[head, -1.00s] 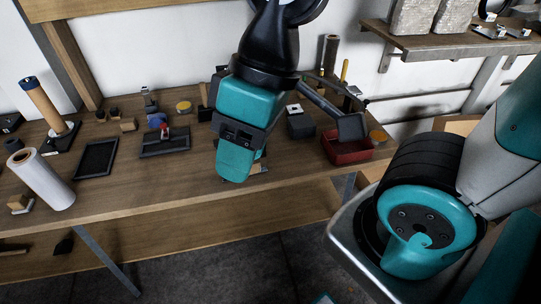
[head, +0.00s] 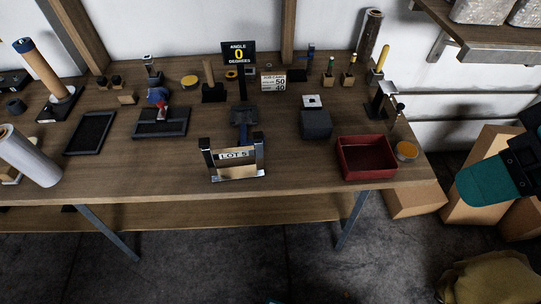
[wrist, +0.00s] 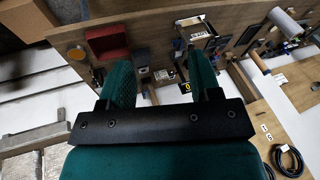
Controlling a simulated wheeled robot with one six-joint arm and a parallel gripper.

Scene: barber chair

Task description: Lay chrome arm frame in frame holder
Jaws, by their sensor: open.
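The chrome arm frame (head: 238,178) is a bright metal piece at the front middle of the bench. It sits at the frame holder (head: 206,158), which has dark uprights and a "LOT 5" label. How fully the frame rests in it is hard to tell. The chrome frame also shows at the top of the wrist view (wrist: 196,38). My gripper (wrist: 162,75) is open, with its two teal fingers apart and nothing between them. In the head view only part of my gripper (head: 488,186) shows at the right edge, well clear of the holder.
The wooden bench (head: 290,185) also carries a red bin (head: 366,158), a dark block (head: 316,124), a black tray (head: 90,132), a white roll (head: 28,156) and an angle sign (head: 238,52). Cardboard boxes (head: 412,202) stand right of the bench. A shelf (head: 470,38) hangs upper right.

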